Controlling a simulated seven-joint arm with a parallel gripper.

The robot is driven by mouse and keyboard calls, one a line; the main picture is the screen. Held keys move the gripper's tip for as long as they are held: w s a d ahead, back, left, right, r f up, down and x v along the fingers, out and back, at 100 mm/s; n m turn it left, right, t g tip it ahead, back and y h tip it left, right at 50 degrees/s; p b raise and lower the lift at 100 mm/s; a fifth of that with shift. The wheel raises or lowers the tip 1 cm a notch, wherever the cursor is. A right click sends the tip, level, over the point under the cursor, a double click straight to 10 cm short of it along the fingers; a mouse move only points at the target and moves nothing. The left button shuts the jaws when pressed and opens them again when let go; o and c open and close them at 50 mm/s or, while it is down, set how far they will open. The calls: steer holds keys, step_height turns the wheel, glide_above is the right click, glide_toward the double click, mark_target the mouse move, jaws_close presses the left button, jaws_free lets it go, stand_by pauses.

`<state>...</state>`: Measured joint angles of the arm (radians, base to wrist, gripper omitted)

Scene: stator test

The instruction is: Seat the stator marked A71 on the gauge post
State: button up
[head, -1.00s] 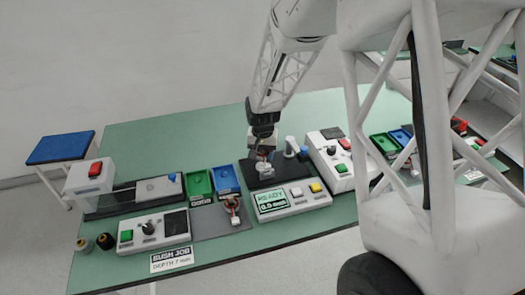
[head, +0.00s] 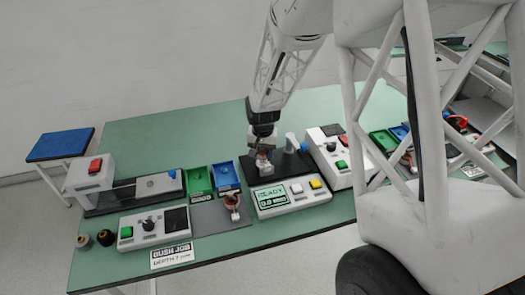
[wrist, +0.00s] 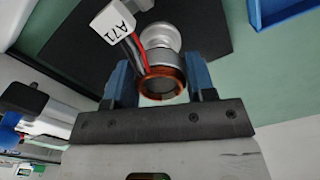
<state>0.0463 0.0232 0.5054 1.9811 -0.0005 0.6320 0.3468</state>
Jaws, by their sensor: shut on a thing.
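The stator marked A71 (wrist: 163,84) is a short metal ring with copper windings, red and black leads and a white A71 tag (wrist: 115,24). My gripper (wrist: 162,88) is shut on it, a blue jaw on each side. In the head view my gripper (head: 263,149) points down over the gauge's black plate. A silver, round-ended post (wrist: 160,38), which looks like the gauge post, shows just beyond the stator in the wrist view. Whether the stator is around the post or apart from it I cannot tell. The gauge's display (head: 270,196) reads READY above a small number.
Another stator (head: 233,205) lies on a grey mat left of the gauge. Green (head: 199,181) and blue (head: 226,175) bins stand behind it. A white post-like fixture (head: 291,142) and a button box (head: 335,150) stand close right of my gripper. The table's back left is clear.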

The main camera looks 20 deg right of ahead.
steer(key=shift+f, duration=0.95)
stand_by(0.6)
steer(key=o, duration=1.1)
steer(key=shift+c, duration=0.2)
steer(key=shift+r, duration=0.1)
steer(key=shift+r, duration=3.8)
